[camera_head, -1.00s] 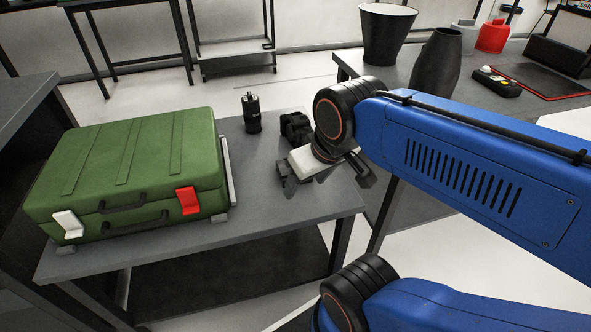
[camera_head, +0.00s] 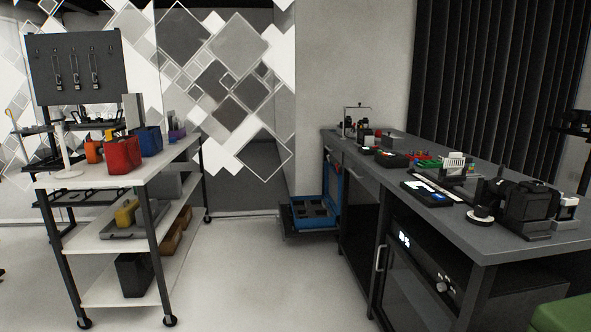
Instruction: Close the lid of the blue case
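A blue case (camera_head: 312,224) sits low near the floor at the back, beside the far end of the right-hand workbench. It is open, and its dark compartmented inside faces up. A blue upright part (camera_head: 333,186), which looks like its raised lid, stands at its right side, partly hidden by the bench. The case rests on a dark low support. My gripper and arm are not in this view.
A white wheeled cart (camera_head: 105,172) with blue and red containers stands at left. The grey workbench (camera_head: 400,205) at right holds tools and devices. A green surface (camera_head: 565,315) shows at the lower right corner. The floor (camera_head: 245,265) between cart and bench is clear.

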